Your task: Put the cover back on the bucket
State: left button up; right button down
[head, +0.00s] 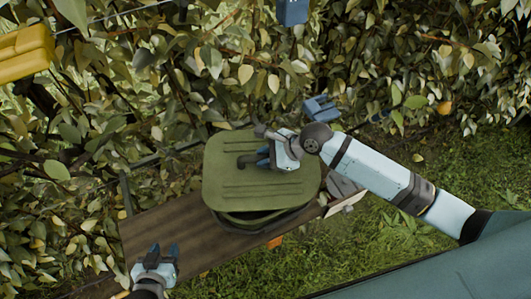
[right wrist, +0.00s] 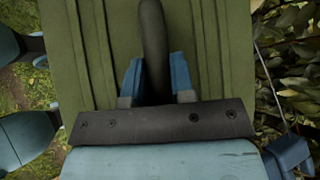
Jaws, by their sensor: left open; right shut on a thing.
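The green cover (head: 225,190) with raised ribs lies over the top of the bucket (head: 250,222) in the head view. It sits a little askew, and a dark gap and the bucket's rim show along the front edge. My right gripper (head: 264,158) is shut on the dark handle of the cover. The right wrist view shows the handle (right wrist: 153,50) between the blue fingers of my right gripper (right wrist: 157,80), with the ribbed cover (right wrist: 75,60) behind. My left gripper (head: 162,252) is open and empty near the plank's lower left, apart from the bucket.
The bucket stands on a brown wooden plank (head: 165,232). Leafy hedge (head: 120,90) fills the back and left. A yellow object (head: 25,52) hangs at the upper left, and blue objects (head: 292,10) show among the leaves. Grass (head: 380,235) lies at the right.

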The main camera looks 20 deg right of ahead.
aim_at(265, 170)
jog(key=shift+f, duration=0.5)
notch_tip(265, 170, down, 4)
jog(key=b, duration=0.4)
jog(key=shift+d+r, duration=0.1)
jog(key=shift+r, duration=0.1)
jog(key=shift+f+b, duration=0.6)
jog(key=shift+b, duration=0.6)
pick_arm(q)
jog(key=shift+m+h, duration=0.3)
jog(key=f, duration=0.2)
jog(key=d+f, duration=0.1)
jog(key=f, duration=0.2)
jog(key=shift+w+d, duration=0.1)
jog(key=shift+w, duration=0.1)
jog(key=shift+a+f, duration=0.15)
jog(key=shift+a, duration=0.1)
pick_arm(e)
jog(key=shift+f, duration=0.25)
jog(key=shift+f, duration=0.35)
jog(key=c, duration=0.9)
grip_release()
pick_arm(q)
jog(key=shift+d, duration=0.1)
